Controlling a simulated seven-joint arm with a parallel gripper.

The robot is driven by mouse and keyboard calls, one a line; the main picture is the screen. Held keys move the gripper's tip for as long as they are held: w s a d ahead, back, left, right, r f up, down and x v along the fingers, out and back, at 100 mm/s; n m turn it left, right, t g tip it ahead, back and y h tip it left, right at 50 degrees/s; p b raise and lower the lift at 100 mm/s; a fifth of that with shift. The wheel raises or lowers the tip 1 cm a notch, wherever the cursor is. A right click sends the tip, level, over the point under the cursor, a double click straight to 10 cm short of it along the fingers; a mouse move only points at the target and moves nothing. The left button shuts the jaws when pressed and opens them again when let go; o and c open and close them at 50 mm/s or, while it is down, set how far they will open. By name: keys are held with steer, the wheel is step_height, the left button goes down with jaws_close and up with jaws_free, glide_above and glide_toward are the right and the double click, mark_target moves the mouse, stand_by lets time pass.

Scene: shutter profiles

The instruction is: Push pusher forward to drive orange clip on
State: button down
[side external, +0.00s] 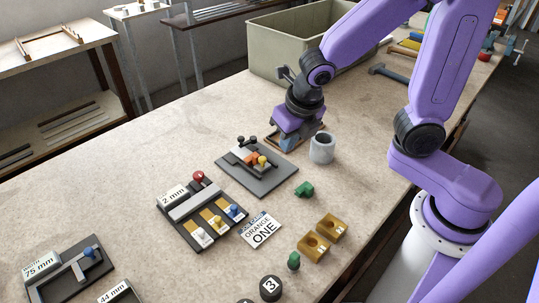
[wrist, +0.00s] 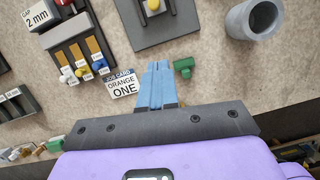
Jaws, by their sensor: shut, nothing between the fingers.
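The dark fixture (side external: 257,172) stands in mid-table in the side view, and its near part shows at the top of the wrist view (wrist: 168,28). An orange clip (side external: 251,157) sits on it beside a yellow knob (side external: 262,160), which seems to belong to the pusher; the knob is also at the top edge of the wrist view (wrist: 153,5). How far the clip is seated is too small to tell. My gripper (side external: 288,145) is right of the fixture, apart from it. Its blue fingers (wrist: 158,64) are shut together and empty.
A grey cup (side external: 322,148) and green piece (side external: 304,189) stand right of the fixture. The job card (side external: 260,230) reads ORANGE ONE. A 2 mm gap gauge block (side external: 180,212) with several labelled clips is left. A large bin (side external: 275,50) stands behind.

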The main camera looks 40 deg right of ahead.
mark_target(262, 158)
steer(key=x, duration=0.9)
steer(key=shift+w+f, duration=0.1)
steer(key=shift+f, duration=0.2)
steer(key=shift+w+d+f, duration=0.15)
steer(key=shift+w+f, duration=0.05)
steer(key=shift+w, duration=0.75)
steer(key=shift+w+d+f, duration=0.1)
steer(key=shift+w+f, duration=0.1)
steer(key=shift+w, duration=0.85)
steer(key=shift+w+d, duration=0.1)
steer(key=shift+w, duration=1.05)
